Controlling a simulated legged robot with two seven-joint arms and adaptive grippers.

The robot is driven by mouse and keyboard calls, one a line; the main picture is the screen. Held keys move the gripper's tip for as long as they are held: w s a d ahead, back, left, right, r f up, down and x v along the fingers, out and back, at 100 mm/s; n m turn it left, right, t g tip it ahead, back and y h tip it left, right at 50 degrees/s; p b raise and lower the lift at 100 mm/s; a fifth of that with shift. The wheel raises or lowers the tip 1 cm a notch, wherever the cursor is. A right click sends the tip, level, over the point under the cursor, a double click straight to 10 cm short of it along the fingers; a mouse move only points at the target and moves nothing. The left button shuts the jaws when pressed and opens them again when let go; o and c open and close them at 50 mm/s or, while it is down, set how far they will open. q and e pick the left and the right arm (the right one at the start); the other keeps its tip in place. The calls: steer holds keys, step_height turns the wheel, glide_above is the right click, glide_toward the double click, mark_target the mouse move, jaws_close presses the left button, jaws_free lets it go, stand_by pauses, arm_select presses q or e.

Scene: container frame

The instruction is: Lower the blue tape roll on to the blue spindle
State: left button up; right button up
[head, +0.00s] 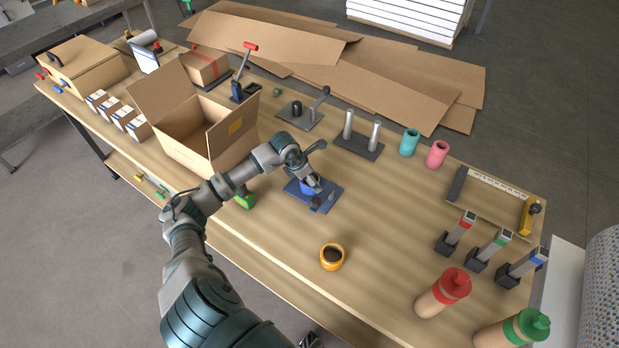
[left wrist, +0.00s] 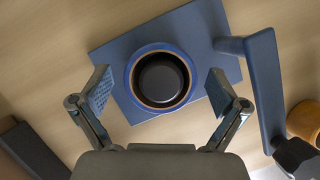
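The blue tape roll (left wrist: 130,80) shows from above in the left wrist view as a blue ring with a brown inner core. It appears to sit around the dark round hub (left wrist: 161,80) of the spindle on the blue base plate (left wrist: 215,30); its height on the hub cannot be told. My left gripper (left wrist: 158,88) is open, one finger on each side of the roll, with a gap at both sides. In the head view my left gripper (head: 311,182) is over the blue base (head: 328,190) and partly hides the roll. A dark part at the bottom edge may be my right gripper (head: 309,340).
A blue arm (left wrist: 264,85) rises beside the plate. An orange tape roll (head: 332,257) lies nearer the front edge. An open cardboard box (head: 180,150) stands left of my arm. A two-post stand (head: 358,143) is behind. Bare tabletop lies right of the base.

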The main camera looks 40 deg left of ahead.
arm_select(q)
steer(key=shift+d, duration=0.1)
steer(key=v, duration=1.2)
stand_by(0.4)
